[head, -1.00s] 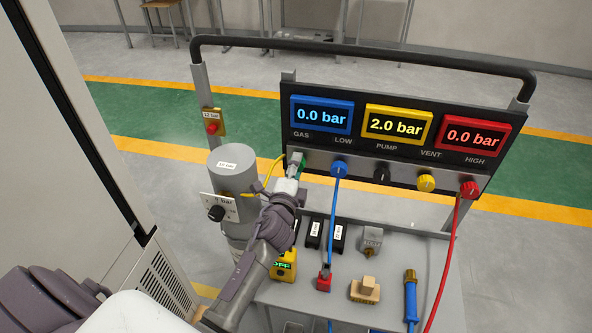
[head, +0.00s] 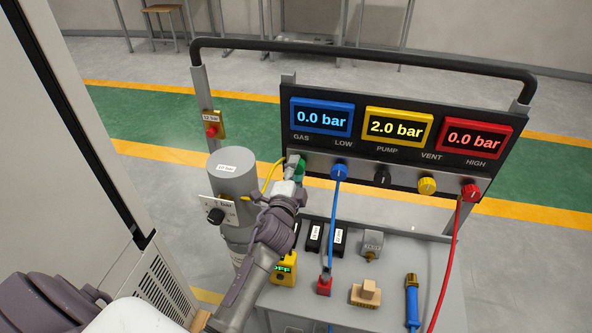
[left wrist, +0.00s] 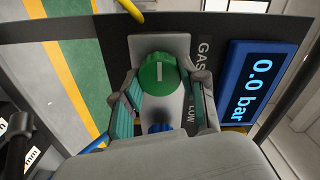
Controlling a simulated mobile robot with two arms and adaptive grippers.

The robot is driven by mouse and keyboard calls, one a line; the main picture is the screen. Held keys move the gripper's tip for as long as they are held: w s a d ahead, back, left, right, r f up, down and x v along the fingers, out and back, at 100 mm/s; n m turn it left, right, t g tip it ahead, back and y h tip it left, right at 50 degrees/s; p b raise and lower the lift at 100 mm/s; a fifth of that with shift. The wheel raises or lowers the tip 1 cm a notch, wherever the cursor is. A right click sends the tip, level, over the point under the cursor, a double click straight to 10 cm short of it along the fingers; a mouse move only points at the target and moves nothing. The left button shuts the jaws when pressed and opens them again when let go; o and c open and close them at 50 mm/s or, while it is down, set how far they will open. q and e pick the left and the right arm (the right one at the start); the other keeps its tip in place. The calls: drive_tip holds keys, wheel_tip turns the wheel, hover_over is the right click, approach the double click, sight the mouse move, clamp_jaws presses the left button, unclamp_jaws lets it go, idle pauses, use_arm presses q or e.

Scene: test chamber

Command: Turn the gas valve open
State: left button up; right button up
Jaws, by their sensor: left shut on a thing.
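The gas valve is a green round knob (head: 299,170) on the grey strip below the GAS label, at the panel's left end. In the left wrist view the green knob (left wrist: 158,73) faces me, with a white pointer mark roughly upright in the picture. My left gripper (head: 297,177) reaches it from the front; its fingers (left wrist: 165,90) stand on both sides of the knob, shut on it. In the head view the gripper hides part of the knob. The blue display (head: 321,118) reads 0.0 bar. My right gripper is not in view.
A blue hose (head: 337,215) hangs just right of the gripper; a red hose (head: 449,260) hangs farther right. The cart top (head: 385,300) carries a wooden block (head: 365,293) and small fittings.

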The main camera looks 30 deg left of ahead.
use_arm(q)
drive_tip(key=o, duration=1.1)
drive_tip(key=shift+o, duration=0.2)
drive_tip(key=v, duration=1.2)
drive_tip(key=shift+a, duration=0.1)
